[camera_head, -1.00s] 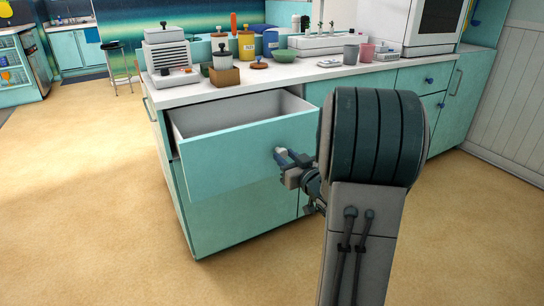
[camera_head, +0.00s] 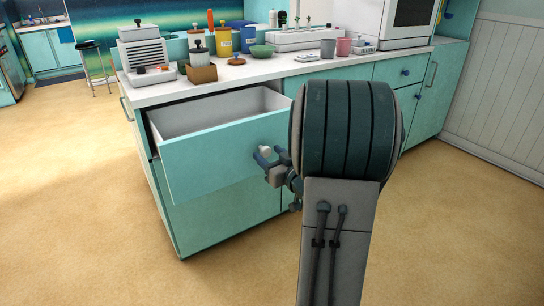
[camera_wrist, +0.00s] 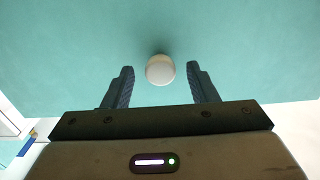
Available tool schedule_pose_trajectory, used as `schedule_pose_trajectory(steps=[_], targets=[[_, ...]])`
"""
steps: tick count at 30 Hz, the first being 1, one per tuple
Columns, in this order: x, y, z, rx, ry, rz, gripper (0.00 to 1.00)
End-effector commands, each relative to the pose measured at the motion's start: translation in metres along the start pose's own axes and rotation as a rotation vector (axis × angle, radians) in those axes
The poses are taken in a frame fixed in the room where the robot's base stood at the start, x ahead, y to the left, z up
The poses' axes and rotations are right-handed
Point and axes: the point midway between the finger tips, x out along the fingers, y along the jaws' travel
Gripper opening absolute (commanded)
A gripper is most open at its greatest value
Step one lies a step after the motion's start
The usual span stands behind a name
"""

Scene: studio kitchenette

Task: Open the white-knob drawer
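The drawer (camera_head: 205,168) with a teal front stands pulled out of the counter unit, its pale inside showing and looking empty. Its white knob (camera_head: 265,150) is on the drawer front, beside my gripper (camera_head: 270,160). In the wrist view the round white knob (camera_wrist: 160,69) sits between the tips of my gripper's two dark fingers (camera_wrist: 158,85), with a clear gap on each side. My gripper is open and faces the teal drawer front (camera_wrist: 60,50). My arm hides the front of the unit to the right of the knob.
The countertop (camera_head: 180,92) carries jars, a wooden box (camera_head: 201,74), a green bowl (camera_head: 262,51) and cups. A drawer with a blue knob (camera_head: 405,72) is farther right. Open floor (camera_head: 80,200) lies to the left and in front of the unit.

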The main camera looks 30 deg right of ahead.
Motion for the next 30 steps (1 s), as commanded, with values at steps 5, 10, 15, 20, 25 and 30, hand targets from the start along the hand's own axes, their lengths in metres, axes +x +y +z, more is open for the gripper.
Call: schedule_pose_trajectory(steps=[5, 10, 15, 20, 25, 30], targets=[[-0.009, 0.0, -0.001, 0.0, -0.001, 0.002, 0.53], [-0.041, 0.001, -0.002, 0.001, -0.002, 0.004, 0.53], [-0.084, 0.001, -0.003, 0.002, -0.001, 0.006, 0.53], [-0.109, 0.0, 0.004, -0.004, 0.004, 0.003, 0.53], [-0.123, 0.001, 0.004, -0.004, 0.005, -0.001, 0.53], [-0.133, 0.0, 0.003, -0.002, 0.003, -0.001, 0.53]])
